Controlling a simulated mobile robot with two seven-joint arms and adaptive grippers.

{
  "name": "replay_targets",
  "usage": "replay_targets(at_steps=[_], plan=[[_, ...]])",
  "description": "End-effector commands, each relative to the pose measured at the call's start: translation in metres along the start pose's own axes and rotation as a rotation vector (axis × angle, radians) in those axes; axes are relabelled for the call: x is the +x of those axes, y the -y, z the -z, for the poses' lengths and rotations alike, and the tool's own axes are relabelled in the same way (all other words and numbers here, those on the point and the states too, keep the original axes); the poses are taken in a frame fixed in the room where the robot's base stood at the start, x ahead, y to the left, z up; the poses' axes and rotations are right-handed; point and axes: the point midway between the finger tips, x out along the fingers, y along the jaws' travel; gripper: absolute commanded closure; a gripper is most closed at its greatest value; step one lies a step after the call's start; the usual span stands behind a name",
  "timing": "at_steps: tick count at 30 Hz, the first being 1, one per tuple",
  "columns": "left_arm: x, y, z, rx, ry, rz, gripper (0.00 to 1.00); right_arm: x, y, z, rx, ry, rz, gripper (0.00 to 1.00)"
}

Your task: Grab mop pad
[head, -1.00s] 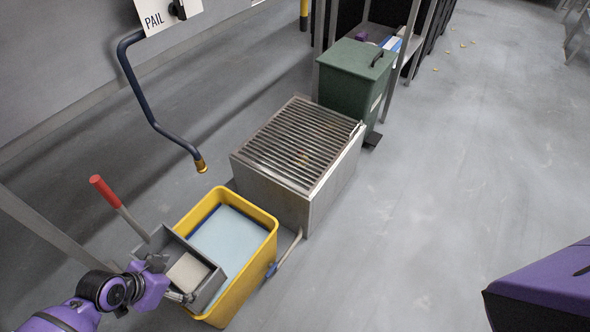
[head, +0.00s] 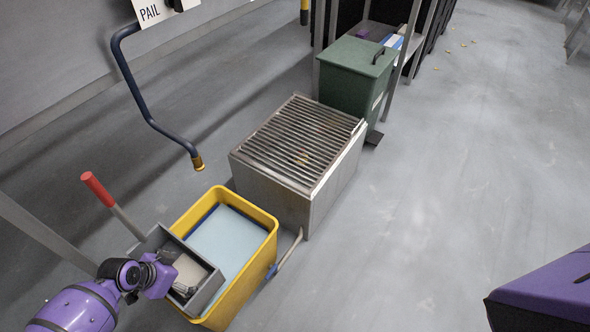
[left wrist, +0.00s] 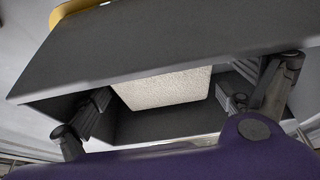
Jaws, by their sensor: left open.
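The mop pad (head: 187,271) is a pale beige, rough-textured pad lying inside the grey wringer box (head: 213,284) on the yellow bucket. In the left wrist view the pad (left wrist: 165,88) shows between the two fingers of my left gripper (left wrist: 166,98). The fingers are spread wide, one on each side of the pad, and appear to reach into the box. I cannot tell whether they touch the pad. In the head view the left gripper (head: 181,287) is at the pad's near side, partly hidden by my wrist. My right gripper is out of view.
The yellow bucket (head: 262,219) holds pale blue water. The wringer's red-tipped lever (head: 97,188) rises at the left. A metal grate box (head: 335,178) and a green bin (head: 347,91) stand behind. A dark bent pipe (head: 137,90) hangs near the wall.

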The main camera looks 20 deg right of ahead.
Motion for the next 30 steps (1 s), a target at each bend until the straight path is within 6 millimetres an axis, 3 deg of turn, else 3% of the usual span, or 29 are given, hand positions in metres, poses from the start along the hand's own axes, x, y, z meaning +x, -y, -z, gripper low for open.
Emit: replay_targets(at_steps=[4,26,30], plan=[[0.0119,0.0000,-0.0003,0.000,0.000,0.000,0.05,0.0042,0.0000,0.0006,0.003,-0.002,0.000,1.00],[0.0165,-0.0003,-0.0021,0.001,0.000,0.000,0.05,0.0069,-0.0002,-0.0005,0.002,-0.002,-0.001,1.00],[0.0160,-0.0001,-0.0019,0.000,0.000,0.000,0.19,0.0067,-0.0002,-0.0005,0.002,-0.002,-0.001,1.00]])
